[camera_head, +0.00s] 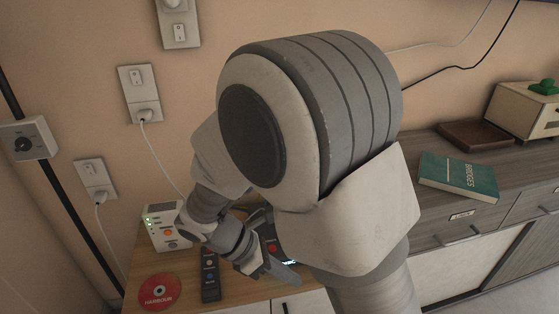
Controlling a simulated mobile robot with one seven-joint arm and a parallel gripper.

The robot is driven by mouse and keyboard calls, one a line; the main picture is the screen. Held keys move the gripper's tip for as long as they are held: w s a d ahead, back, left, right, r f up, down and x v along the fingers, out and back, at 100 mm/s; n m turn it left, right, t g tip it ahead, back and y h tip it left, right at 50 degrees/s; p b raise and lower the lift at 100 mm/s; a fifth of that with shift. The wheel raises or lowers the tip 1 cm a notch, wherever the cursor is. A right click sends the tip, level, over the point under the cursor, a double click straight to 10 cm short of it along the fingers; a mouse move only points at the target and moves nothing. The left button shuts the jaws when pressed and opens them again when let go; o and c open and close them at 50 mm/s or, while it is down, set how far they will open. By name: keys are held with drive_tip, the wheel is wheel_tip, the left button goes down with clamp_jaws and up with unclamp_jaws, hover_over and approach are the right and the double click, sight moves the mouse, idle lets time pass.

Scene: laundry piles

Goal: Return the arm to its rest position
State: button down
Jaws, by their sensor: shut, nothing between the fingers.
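My arm fills the middle of the head view, with its large grey and white joint in front. My gripper (283,272) is low in the centre, just above the wooden cabinet top (190,285). Its fingers are together and hold nothing. A black remote with several buttons (210,280) lies to the left of the gripper. A dark device with a red button (271,247) is partly hidden behind the gripper and arm.
A red disc (158,291) and a white box with green lights (160,228) are on the cabinet's left. At right, a grey dresser holds a teal book (458,177), a brown box (474,135) and a cream box (522,110). Outlets with cords (140,95) are on the wall.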

drive_tip(key=s+d+r+m+t+y, duration=0.35)
drive_tip(key=d+r+m, duration=0.25)
drive_tip(key=r+m, duration=0.4)
drive_tip(key=s+d+r+m+t+y, duration=0.2)
drive_tip(key=s+d+r+m+y, duration=0.3)
drive_tip(key=r+m, duration=0.45)
wheel_tip(320, 180, up, 20)
drive_tip(key=d+m+p, duration=0.1)
drive_tip(key=p, duration=2)
drive_tip(key=shift+w, duration=0.45)
drive_tip(key=shift+w+m, duration=0.1)
drive_tip(key=shift+m, duration=0.15)
